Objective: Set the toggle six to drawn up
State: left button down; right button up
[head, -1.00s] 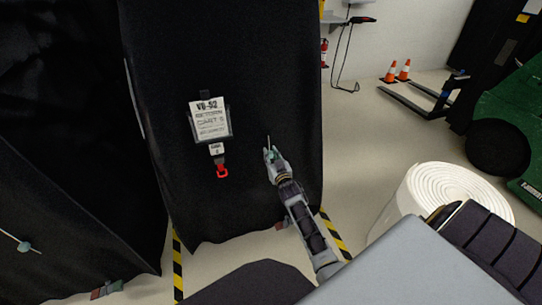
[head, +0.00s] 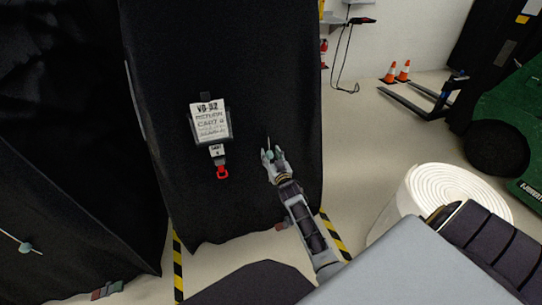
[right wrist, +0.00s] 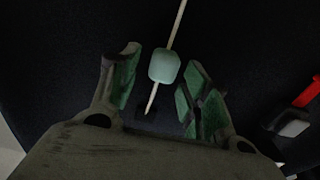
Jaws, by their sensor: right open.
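A pale green toggle (right wrist: 165,65) sits on a light cord (right wrist: 178,20) in front of the black cover in the right wrist view. In the head view the toggle (head: 270,155) shows small between the fingertips. My right gripper (head: 272,156) is open, one finger on each side of the toggle. In the right wrist view the right gripper's fingers (right wrist: 158,84) stand apart from it with gaps on both sides. The cord's lower end hangs below the toggle, between the fingers. My left gripper is not in view.
Another toggle (head: 25,247) is on a cord at the far left. A white roll (head: 390,215) stands at right. Two cones (head: 404,70) stand behind.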

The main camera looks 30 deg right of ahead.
jog(key=shift+s, duration=0.1)
jog(key=v, duration=0.7)
jog(key=shift+s, duration=0.15)
dwell(0.5)
dwell(0.6)
